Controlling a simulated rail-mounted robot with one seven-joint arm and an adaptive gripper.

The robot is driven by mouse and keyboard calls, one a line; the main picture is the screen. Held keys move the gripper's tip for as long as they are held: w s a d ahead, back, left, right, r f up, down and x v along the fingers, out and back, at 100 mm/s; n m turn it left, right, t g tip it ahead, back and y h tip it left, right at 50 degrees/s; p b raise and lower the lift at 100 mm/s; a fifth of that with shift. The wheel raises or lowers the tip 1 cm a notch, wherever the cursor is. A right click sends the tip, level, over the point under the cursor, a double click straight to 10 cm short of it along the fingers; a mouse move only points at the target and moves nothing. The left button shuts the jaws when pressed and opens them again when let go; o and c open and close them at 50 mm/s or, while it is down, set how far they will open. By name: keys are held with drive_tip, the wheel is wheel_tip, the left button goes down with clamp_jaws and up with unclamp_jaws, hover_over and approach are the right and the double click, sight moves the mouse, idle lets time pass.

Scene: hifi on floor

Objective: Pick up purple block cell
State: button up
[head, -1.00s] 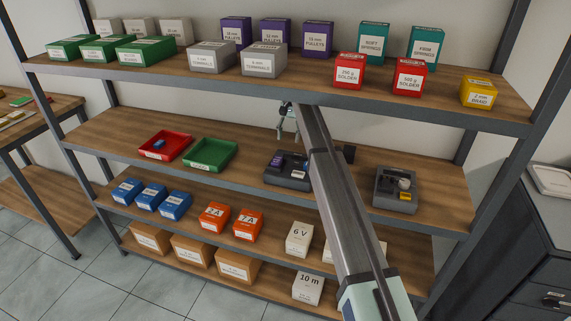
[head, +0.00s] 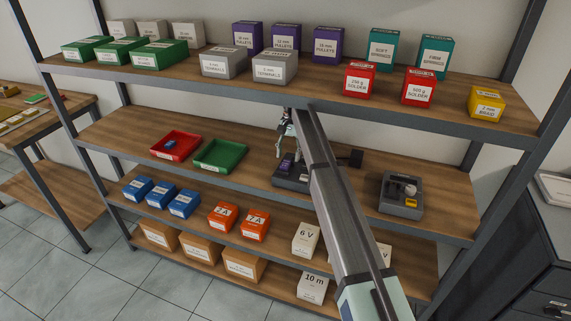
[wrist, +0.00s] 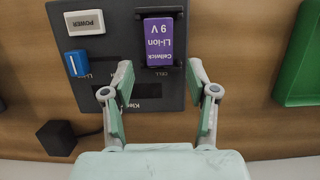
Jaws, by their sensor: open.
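The purple block cell (wrist: 160,42) is labelled "Li-ion 9 V" and sits in a slot of a dark grey device (wrist: 118,20) in the wrist view. In the head view the purple cell (head: 287,161) shows small on the middle shelf, on the dark device (head: 284,181). My gripper (wrist: 161,75) is open and empty, its two fingers spread to either side of the cell's near end. In the head view my gripper (head: 288,150) hangs just above the cell. I cannot tell the exact height gap.
On the device are a white POWER button (wrist: 85,22) and a blue switch (wrist: 76,63). A black block (wrist: 57,137) lies beside it. A green tray (head: 220,154) and a red tray (head: 175,145) stand to the left. The upper shelf (head: 335,105) is overhead. Another grey device (head: 399,205) is to the right.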

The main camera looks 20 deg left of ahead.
sight(285, 165)
drive_tip(key=s+p, duration=0.1)
drive_tip(key=s, duration=0.2)
drive_tip(key=shift+w+f, duration=0.15)
drive_tip(key=shift+f, duration=0.4)
clamp_jaws()
